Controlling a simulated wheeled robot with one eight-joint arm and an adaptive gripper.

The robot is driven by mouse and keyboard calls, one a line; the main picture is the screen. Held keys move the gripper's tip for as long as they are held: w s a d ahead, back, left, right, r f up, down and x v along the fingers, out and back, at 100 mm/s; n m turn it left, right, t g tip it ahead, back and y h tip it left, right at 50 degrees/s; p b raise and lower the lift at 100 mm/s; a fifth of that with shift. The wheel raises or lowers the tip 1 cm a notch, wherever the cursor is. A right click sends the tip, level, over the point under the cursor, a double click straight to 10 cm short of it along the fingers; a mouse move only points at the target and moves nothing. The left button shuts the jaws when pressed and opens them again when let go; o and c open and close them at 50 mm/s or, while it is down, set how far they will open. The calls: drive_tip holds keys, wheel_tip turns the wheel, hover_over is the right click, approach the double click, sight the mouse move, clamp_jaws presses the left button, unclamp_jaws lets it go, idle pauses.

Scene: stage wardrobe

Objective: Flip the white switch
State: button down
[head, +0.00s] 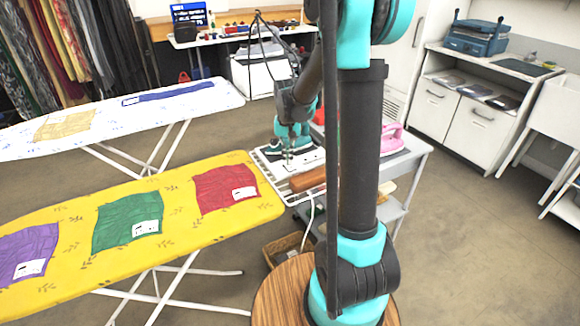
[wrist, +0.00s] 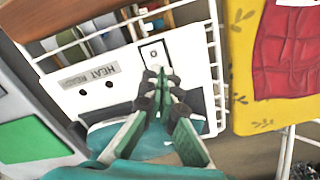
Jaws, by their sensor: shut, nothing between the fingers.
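A white panel (wrist: 97,66) with a grey "HEAT" label lies in a white wire rack. On the panel is a white switch (wrist: 153,52) in a dark square outline, with a small dark mark on it. My gripper (wrist: 161,74) is shut and empty, its green fingertips just below the switch in the wrist view. I cannot tell whether they touch it. In the head view my gripper (head: 288,156) is over the panel (head: 308,158) at the cart's left end. The switch itself is too small to make out there.
A yellow ironing board (head: 75,215) with red, green and purple cloths stands close on the left. A brown roll (head: 307,179) and a pink iron (head: 391,138) are on the cart. Open floor (head: 470,230) lies right.

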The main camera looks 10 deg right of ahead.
drive_tip(key=shift+f, duration=0.15)
drive_tip(key=shift+r, duration=3.5)
drive_tip(key=shift+s, duration=0.15)
drive_tip(key=s+d+f, duration=0.1)
drive_tip(key=s, duration=0.2)
drive_tip(key=s+f+t, duration=0.1)
drive_tip(key=s, duration=0.3)
drive_tip(key=s+d+f+n+t, duration=0.1)
drive_tip(key=s, duration=0.3)
drive_tip(key=shift+s+d+f, duration=0.1)
drive_tip(key=shift+s+d, duration=0.1)
drive_tip(key=shift+d, duration=0.1)
drive_tip(key=s+d+f+n+t, duration=0.1)
drive_tip(key=s+f, duration=0.4)
drive_tip(key=s, duration=0.5)
drive_tip(key=shift+s+d+f+t, duration=0.15)
drive_tip(key=shift+s+d+t, duration=0.1)
drive_tip(key=shift+t, duration=0.35)
